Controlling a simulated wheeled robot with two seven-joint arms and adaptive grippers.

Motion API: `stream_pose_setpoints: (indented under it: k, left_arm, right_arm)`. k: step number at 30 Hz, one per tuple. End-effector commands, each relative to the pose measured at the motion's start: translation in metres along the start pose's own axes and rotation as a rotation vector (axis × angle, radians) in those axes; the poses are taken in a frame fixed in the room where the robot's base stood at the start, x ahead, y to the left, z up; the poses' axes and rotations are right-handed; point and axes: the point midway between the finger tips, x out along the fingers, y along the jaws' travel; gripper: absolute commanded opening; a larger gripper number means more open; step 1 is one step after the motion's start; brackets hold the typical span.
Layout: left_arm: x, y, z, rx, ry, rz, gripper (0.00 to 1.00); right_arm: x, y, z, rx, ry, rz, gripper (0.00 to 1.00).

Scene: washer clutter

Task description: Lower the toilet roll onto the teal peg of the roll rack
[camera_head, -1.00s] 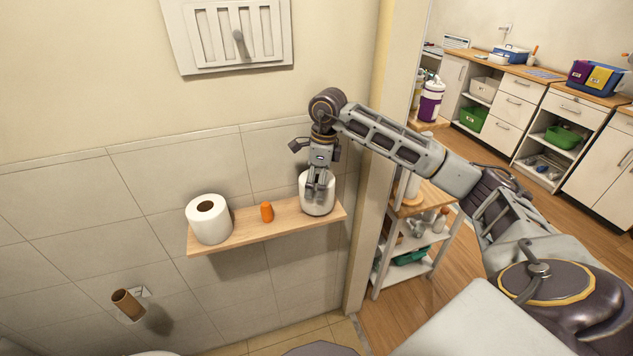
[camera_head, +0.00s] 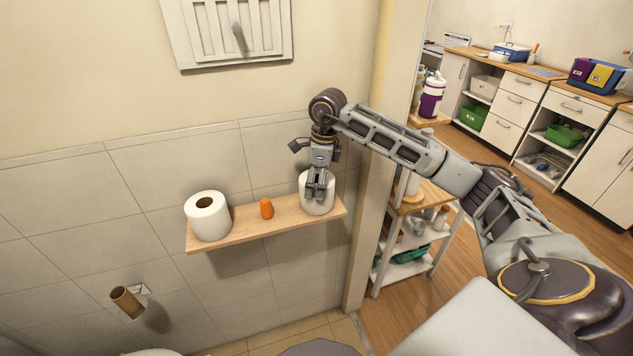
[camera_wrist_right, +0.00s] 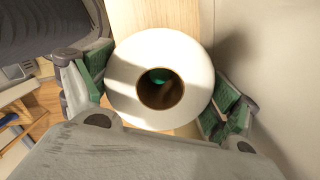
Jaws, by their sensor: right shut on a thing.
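A white toilet roll (camera_head: 308,204) is upright between the fingers of my right gripper (camera_head: 318,188), at the right end of the wooden roll rack (camera_head: 247,232). In the right wrist view, the fingers of my right gripper (camera_wrist_right: 152,98) hold the roll (camera_wrist_right: 135,55) from both sides. The teal peg (camera_wrist_right: 158,76) shows through the roll's core, near the upper side of the hole. In the head view the roll hides this peg. I cannot tell whether the roll's underside touches the rack. My left gripper is not in view.
An orange peg (camera_head: 267,208) stands bare mid-rack. Another white roll (camera_head: 209,218) stands at the rack's left end. The tiled wall is close behind, and a wall corner post (camera_head: 366,200) is just right of the rack. A brown cardboard tube (camera_head: 126,301) is on a wall holder lower left.

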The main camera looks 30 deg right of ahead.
Motion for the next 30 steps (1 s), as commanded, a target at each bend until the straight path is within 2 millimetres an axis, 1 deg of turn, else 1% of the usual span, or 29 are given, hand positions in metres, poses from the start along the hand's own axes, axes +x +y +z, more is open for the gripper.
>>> stream_pose_setpoints:
  k: [6, 7, 9, 30]
  left_arm:
    - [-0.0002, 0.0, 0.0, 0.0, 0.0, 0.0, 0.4]
    - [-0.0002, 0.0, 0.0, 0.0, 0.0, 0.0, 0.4]
    - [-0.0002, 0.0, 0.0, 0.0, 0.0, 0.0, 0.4]
    - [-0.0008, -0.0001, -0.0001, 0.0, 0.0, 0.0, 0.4]
  right_arm:
    - [-0.0005, -0.0001, 0.0001, 0.0, -0.001, -0.001, 0.64]
    - [-0.0005, -0.0001, 0.0001, 0.0, 0.0, -0.001, 0.91]
    - [-0.0005, -0.0001, 0.0001, 0.0, -0.001, -0.001, 1.0]
    - [-0.0014, -0.0004, 0.0003, 0.001, -0.001, -0.001, 1.0]
